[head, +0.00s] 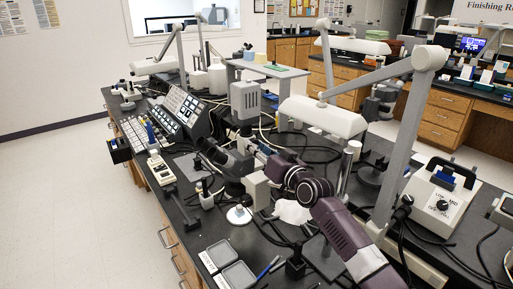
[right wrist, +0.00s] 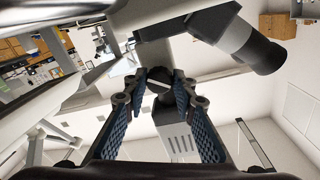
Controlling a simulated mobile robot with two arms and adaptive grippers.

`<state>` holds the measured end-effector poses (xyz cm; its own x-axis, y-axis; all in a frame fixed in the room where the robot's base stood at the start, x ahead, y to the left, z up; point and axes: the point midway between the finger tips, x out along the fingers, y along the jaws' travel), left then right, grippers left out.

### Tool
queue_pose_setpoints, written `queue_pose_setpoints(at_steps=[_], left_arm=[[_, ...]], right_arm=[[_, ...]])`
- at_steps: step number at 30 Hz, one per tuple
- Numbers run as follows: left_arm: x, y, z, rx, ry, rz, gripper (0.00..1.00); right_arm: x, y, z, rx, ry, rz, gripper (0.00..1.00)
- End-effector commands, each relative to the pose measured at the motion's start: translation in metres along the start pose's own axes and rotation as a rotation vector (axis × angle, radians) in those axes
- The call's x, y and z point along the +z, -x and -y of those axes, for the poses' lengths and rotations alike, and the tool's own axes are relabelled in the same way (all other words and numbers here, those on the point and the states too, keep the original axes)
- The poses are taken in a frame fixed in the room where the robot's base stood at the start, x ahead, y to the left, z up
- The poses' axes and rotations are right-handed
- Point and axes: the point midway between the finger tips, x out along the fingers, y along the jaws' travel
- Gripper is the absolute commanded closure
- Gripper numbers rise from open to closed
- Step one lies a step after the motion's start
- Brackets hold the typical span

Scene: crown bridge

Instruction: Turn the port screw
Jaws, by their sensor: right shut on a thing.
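A microscope with dark eyepieces (head: 222,156) stands on the black bench; its dark tube end also shows at the top right of the right wrist view (right wrist: 258,52). In that view a small dark round screw (right wrist: 158,86) with a pale line across it sits between my fingertips. My right gripper (right wrist: 160,88) is shut on this screw, with blue padded fingers on either side. In the head view my right gripper (head: 254,150) is at the microscope, and the screw is too small or hidden to make out. My left gripper is not in view.
A grey vented box (head: 245,99) stands behind the microscope. A white lamp head (head: 322,116) and its jointed arm rise close by on the right. Trays (head: 238,275), pens and cables crowd the near bench (head: 185,215). Open floor (head: 90,210) lies to the left.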

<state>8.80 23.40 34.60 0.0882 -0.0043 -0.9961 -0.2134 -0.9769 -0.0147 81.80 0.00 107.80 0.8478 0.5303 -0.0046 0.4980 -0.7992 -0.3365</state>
Motion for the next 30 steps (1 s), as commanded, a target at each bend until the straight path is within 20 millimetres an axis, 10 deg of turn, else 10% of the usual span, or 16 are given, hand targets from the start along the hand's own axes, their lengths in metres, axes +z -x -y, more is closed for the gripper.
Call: queue_pose_setpoints(at_steps=[12, 13, 17, 30], left_arm=[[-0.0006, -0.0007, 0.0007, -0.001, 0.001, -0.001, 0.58], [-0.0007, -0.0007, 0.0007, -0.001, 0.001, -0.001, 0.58], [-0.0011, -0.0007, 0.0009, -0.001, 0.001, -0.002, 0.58], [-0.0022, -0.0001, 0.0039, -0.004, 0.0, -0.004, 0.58]], right_arm=[[0.0001, 0.0002, -0.0001, 0.002, -0.11, 0.007, 0.99], [0.0001, 0.0002, -0.0001, 0.002, -0.11, 0.007, 0.73], [0.0001, 0.0002, -0.0001, 0.002, -0.109, 0.007, 0.59], [-0.0004, 0.0002, -0.0005, 0.001, -0.033, 0.002, 0.58]])
